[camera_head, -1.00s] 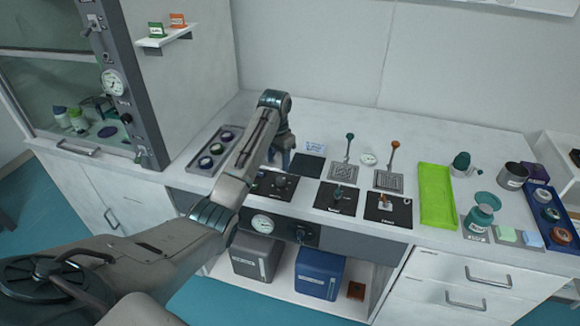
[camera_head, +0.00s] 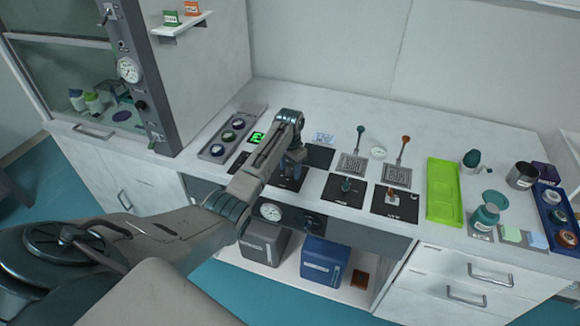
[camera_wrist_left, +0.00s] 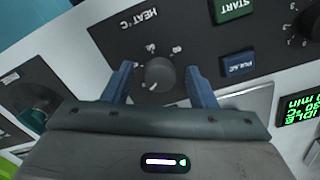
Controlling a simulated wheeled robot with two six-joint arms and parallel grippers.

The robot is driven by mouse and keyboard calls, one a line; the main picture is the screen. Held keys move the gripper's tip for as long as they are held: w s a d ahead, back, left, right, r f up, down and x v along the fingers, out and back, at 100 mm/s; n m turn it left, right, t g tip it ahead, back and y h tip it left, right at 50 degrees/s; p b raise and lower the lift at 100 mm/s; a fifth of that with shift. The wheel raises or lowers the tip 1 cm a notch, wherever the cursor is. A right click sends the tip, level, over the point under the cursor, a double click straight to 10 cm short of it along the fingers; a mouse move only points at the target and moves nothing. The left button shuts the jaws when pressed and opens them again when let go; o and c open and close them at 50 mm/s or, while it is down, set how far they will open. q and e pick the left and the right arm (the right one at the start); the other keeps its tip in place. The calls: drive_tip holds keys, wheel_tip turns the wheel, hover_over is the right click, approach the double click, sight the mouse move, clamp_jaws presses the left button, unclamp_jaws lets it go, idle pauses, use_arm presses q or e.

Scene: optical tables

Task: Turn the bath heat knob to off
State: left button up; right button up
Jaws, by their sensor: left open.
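The heat knob (camera_wrist_left: 158,74) is a round dark knob with a pale pointer line, on a dark panel (camera_wrist_left: 145,30) marked "HEAT °C", seen upside down in the left wrist view. My left gripper (camera_wrist_left: 158,68) is open, with one blue finger on each side of the knob in that view. I cannot tell whether the fingers touch it. In the head view my left gripper (camera_head: 291,172) points down over the black panel at the bench's front, and the arm hides most of that panel. My right gripper is not in view.
Right of my gripper are black plates with knobs (camera_head: 345,188), two upright levers (camera_head: 404,155) and a lime tray (camera_head: 443,190). A tray of round items (camera_head: 227,136) lies left.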

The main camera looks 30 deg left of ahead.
use_arm(q)
drive_tip(key=shift+c, duration=1.1)
drive_tip(key=c, duration=0.8)
drive_tip(key=shift+o, duration=0.2)
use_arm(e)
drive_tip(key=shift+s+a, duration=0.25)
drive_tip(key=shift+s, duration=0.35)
